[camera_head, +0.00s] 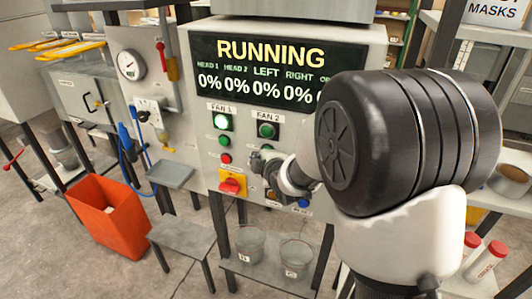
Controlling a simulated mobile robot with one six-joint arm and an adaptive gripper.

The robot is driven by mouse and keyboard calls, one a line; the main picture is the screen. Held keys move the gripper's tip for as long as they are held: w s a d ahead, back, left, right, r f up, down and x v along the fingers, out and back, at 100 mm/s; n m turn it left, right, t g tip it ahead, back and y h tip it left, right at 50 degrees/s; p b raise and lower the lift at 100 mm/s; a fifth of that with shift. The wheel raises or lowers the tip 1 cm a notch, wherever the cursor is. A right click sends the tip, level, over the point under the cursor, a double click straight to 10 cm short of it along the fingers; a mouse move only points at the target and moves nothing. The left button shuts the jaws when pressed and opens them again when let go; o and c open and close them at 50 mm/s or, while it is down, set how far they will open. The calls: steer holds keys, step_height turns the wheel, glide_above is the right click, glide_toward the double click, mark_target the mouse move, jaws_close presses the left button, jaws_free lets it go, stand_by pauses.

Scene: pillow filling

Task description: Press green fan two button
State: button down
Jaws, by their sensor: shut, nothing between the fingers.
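The control panel (205,178) stands in the middle, with a screen (270,68) reading "RUNNING" and 0% values. The FAN 2 label (266,118) is to the right of the FAN 1 label (221,108). Under FAN 2 is a green round light or button (267,131), darker than the bright one under FAN 1 (222,122). My gripper (257,161) is shut and empty in front of the lower part of the FAN 2 column. It hides most of what sits there. I cannot tell whether its tips touch the panel.
Under FAN 1 are a green button (224,141), a red button (226,158) and a red-yellow switch (232,184). A gauge (130,65) and a small grey shelf (171,174) are to the left. An orange bin (108,215) and clear buckets (295,256) stand lower.

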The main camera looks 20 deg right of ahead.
steer(key=shift+w+d, duration=0.15)
steer(key=shift+w, duration=0.05)
steer(key=shift+w+d, duration=0.15)
steer(key=shift+w, duration=0.05)
steer(key=shift+w+d, duration=0.3)
steer(key=shift+w, duration=0.1)
stand_by(1.0)
steer(key=shift+s+a+b, duration=0.1)
steer(key=shift+s+b, duration=0.05)
steer(key=shift+b, duration=0.3)
steer(key=shift+s+a+b, duration=0.45)
steer(key=shift+s+b, duration=0.15)
steer(key=s+a+b, duration=0.1)
steer(key=s+b, duration=0.1)
steer(key=s+a+b, duration=0.1)
steer(key=s+a, duration=0.1)
steer(key=shift+b, duration=0.35)
